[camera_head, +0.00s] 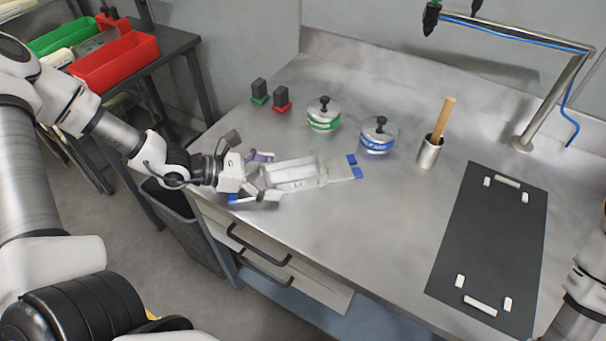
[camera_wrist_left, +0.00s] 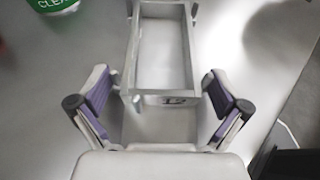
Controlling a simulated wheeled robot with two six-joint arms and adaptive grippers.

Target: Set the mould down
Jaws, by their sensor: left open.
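The mould (camera_head: 296,183) is a grey metal rectangular frame with an open, pale cavity. It sits on the steel bench near the front left, among blue corner marks (camera_head: 357,173). In the left wrist view the mould (camera_wrist_left: 161,100) lies straight ahead, its near end wall between my fingers. My left gripper (camera_head: 266,176) is open, its fingers spread on either side of the mould's near end. The left wrist view shows a gap at each finger (camera_wrist_left: 157,80), so neither touches the mould. My right gripper is out of view.
A green-labelled pot (camera_head: 323,122) and a blue-labelled pot (camera_head: 378,143) stand behind the mould. A metal cup (camera_head: 429,153) holds a wooden handle. A dark mat (camera_head: 488,245) with white blocks lies at right. The bench's front edge runs close to the mould.

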